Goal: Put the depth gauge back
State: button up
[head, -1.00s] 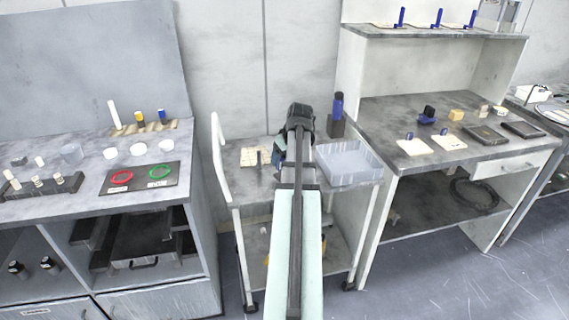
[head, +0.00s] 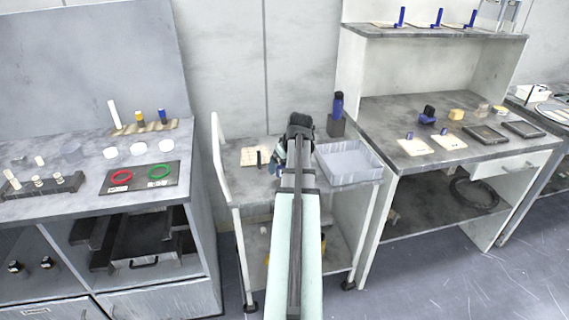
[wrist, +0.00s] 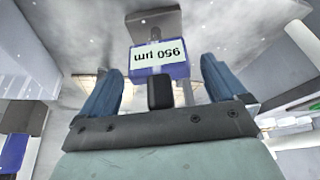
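In the head view my gripper (head: 298,150) is over the middle of the cart top (head: 240,180), and my arm hides the gauge.
A beige board (head: 250,157) lies left of my gripper on the cart, with a dark upright piece (head: 259,159) by it. A grey tray (head: 348,163) is on the right. A blue item (head: 338,104) stands on a dark block (head: 336,126) behind. The cart handle (head: 219,160) rises on the left.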

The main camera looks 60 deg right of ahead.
jog(key=v, duration=1.2)
jog(key=shift+r, duration=0.15)
dwell(0.4)
